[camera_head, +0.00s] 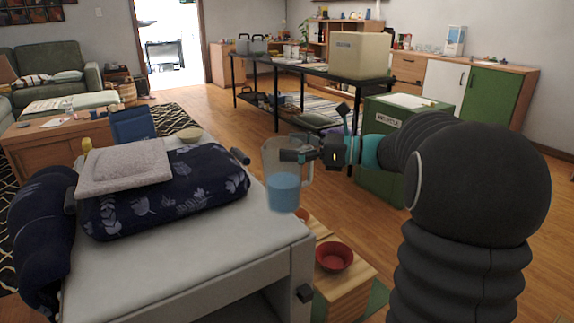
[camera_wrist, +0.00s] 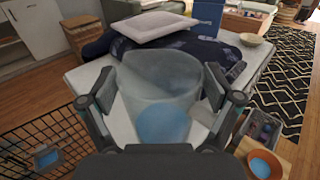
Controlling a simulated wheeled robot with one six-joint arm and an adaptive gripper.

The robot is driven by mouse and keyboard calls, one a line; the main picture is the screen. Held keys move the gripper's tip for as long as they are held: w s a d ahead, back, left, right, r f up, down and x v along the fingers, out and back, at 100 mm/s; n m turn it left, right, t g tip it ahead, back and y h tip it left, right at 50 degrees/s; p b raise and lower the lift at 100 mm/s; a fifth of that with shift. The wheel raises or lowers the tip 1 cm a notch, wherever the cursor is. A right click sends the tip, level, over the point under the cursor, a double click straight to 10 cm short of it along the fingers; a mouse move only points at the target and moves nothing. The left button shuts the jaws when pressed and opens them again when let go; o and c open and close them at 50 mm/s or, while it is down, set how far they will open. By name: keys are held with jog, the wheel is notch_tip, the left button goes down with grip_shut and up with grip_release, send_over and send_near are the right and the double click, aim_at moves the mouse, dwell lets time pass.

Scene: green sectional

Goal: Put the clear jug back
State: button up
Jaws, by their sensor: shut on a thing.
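The clear jug (camera_head: 284,192) with blue liquid in its lower part is upright at the right end of the white table (camera_head: 190,275). My gripper (camera_head: 303,156) reaches in from the right and is shut on the jug near its handle side. In the wrist view, the jug (camera_wrist: 160,75) is between the two fingers of my gripper (camera_wrist: 160,92). I cannot tell whether the jug's base touches the table or hangs just above it.
A dark blue leaf-patterned cushion (camera_head: 165,198) with a pale folded cloth (camera_head: 124,168) covers the table's left part. A small bowl (camera_head: 190,134) and a dark remote (camera_head: 240,156) lie behind. A red bowl (camera_head: 334,256) sits on a lower wooden crate (camera_head: 345,290). The table's front is clear.

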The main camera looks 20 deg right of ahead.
aim_at(291, 174)
jog(key=shift+w+a+f, duration=0.2)
jog(key=shift+a+f, duration=0.05)
jog(key=shift+a, duration=0.2)
jog(key=shift+f, duration=2.1)
jog(key=o, duration=1.5)
jog(key=shift+o, duration=0.2)
